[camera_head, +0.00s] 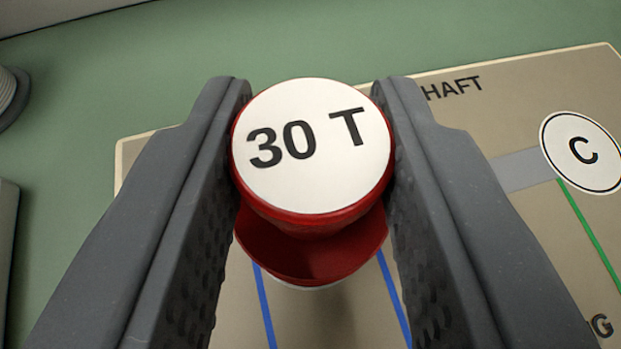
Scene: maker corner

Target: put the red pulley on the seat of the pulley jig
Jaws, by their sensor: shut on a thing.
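The red pulley (312,228) is between the two dark grey fingers of my gripper (312,100). The fingers press on its left and right sides. Its round white top reads "30 T". A wider red flange shows below the top, with a pale rim under it. The pulley jig seems to be the tan board (545,85) beneath, with the part-hidden word "SHAFT". The pulley hides the board under it, so I see no seat there. I cannot tell whether the pulley touches the board.
A white disc marked "C" (582,152) is on the board at the right, by a grey strip (525,170) and a green line (590,222). Two blue lines run below the pulley. The green surface (320,45) behind is clear. A grey ribbed object (10,95) stands at the left edge.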

